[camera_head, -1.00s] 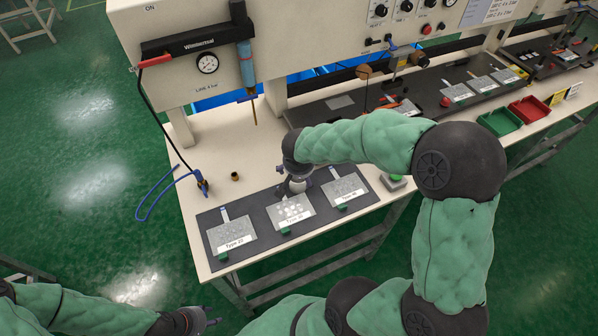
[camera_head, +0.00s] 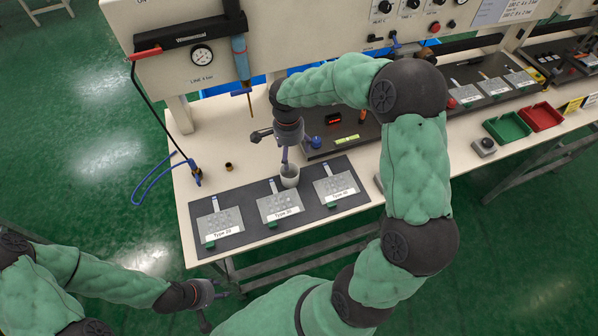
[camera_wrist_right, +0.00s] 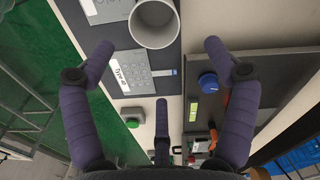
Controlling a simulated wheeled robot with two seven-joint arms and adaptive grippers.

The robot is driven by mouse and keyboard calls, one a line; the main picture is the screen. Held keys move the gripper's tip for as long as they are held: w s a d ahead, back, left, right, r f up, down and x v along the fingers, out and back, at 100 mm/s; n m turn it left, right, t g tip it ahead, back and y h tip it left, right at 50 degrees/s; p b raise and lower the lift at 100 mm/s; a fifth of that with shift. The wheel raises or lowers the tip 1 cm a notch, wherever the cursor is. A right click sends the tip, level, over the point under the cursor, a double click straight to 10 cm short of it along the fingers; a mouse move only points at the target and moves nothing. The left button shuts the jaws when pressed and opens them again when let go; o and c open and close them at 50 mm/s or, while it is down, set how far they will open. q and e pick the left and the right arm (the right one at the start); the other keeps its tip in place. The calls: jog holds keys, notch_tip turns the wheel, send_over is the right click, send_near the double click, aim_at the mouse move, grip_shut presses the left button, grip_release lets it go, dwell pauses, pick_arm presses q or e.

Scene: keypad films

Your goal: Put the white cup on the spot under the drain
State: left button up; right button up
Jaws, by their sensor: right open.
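The white cup (camera_head: 290,177) stands upright at the back edge of the dark mat (camera_head: 251,202), behind the middle plate. In the right wrist view the cup (camera_wrist_right: 154,22) shows its open mouth at the top. My right gripper (camera_head: 286,148) is just behind and above the cup, fingers spread and empty; in its wrist view the fingers (camera_wrist_right: 160,55) are wide apart with the cup beyond them. A thin brass drain tube (camera_head: 251,106) hangs below the blue filter (camera_head: 241,60); no spot marking is clear under it. My left gripper (camera_head: 214,294) is off the table's front; its opening is unclear.
Three labelled plates lie on the mat, such as Type 20 (camera_head: 220,222). A small brass fitting (camera_head: 229,166) and a blue hose fitting (camera_head: 195,174) stand on the left table. A dark panel with a blue knob (camera_head: 316,143) lies right of my gripper. Table below the drain looks clear.

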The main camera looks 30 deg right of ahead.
send_over(290, 174)
jog(key=s, duration=0.2)
jog(key=shift+m, duration=0.3)
jog(key=f, duration=0.2)
jog(key=f+b, duration=0.1)
jog(key=f, duration=0.2)
jog(key=shift+w+a+f, duration=0.2)
jog(key=shift+f, duration=0.15)
jog(key=shift+s+a+f+b, duration=0.1)
jog(key=shift+a+f+b, duration=0.1)
jog(key=shift+f, duration=0.7)
jog(key=shift+s+a+f+b, duration=0.1)
jog(key=shift+a+f, duration=0.05)
jog(key=shift+f, duration=0.7)
jog(key=shift+s+a+f+b, duration=0.1)
jog(key=shift+a+f+b, duration=0.1)
jog(key=shift+f, duration=0.7)
jog(key=c, duration=1.2)
jog(key=shift+r, duration=0.1)
jog(key=shift+c, duration=0.2)
